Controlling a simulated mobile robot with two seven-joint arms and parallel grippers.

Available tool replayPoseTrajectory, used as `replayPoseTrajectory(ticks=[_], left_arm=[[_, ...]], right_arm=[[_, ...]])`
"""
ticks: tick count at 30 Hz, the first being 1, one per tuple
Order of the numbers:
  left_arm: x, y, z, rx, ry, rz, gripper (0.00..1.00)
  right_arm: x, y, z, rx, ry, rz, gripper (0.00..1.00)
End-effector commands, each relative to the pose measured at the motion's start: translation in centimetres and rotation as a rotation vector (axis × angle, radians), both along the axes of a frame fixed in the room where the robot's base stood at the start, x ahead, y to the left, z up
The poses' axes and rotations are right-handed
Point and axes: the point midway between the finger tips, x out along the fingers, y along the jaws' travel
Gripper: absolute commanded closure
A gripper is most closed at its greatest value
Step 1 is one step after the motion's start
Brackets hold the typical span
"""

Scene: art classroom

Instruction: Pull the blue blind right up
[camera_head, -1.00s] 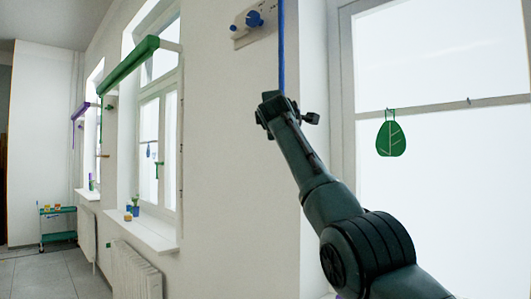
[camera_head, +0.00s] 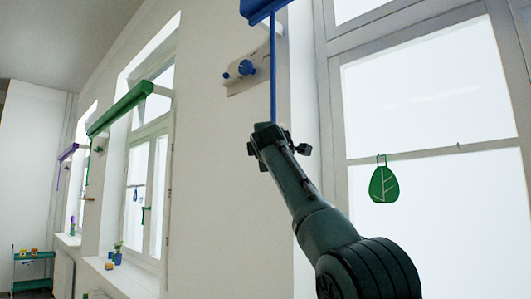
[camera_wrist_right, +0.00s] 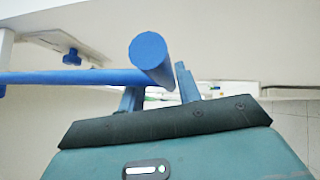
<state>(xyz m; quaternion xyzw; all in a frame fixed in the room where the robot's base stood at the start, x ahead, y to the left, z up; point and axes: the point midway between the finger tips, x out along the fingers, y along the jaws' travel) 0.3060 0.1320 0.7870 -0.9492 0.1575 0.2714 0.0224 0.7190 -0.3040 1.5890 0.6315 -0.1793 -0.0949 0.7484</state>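The blue blind (camera_head: 262,8) shows only as a corner at the top edge of the head view; most of it is out of frame. A thin blue pull rod (camera_head: 273,70) hangs from it, in front of the wall. My right gripper (camera_head: 266,133) is at the rod's lower end. In the right wrist view the rod (camera_wrist_right: 75,77) runs in from the left to a thick blue handle (camera_wrist_right: 150,55). The handle lies between the fingers of my right gripper (camera_wrist_right: 160,95), which appear closed around it. My left gripper is not in view.
A wall plate (camera_head: 250,75) with blue knobs is beside the rod, above my gripper. A green leaf ornament (camera_head: 384,184) hangs at the window on the right. A green blind (camera_head: 122,108) and a purple blind (camera_head: 68,152) are farther left.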

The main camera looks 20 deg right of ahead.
Motion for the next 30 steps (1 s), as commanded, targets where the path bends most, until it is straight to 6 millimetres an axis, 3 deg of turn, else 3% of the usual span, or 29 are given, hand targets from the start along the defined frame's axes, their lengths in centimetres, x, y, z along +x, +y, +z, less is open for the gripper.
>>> replayPoseTrajectory(ticks=[8,14,27,30], left_arm=[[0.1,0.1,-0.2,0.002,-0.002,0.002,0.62],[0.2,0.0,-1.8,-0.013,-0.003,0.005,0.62],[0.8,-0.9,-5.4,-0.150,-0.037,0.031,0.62],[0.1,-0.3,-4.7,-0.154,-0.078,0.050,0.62]], right_arm=[[0.1,0.0,-0.4,0.003,0.007,-0.001,0.64],[-0.9,0.4,-1.1,0.005,0.006,-0.001,0.64],[-7.5,3.1,-2.2,0.002,0.000,0.001,0.64],[-9.2,3.7,-2.3,0.002,0.000,0.000,0.64]])
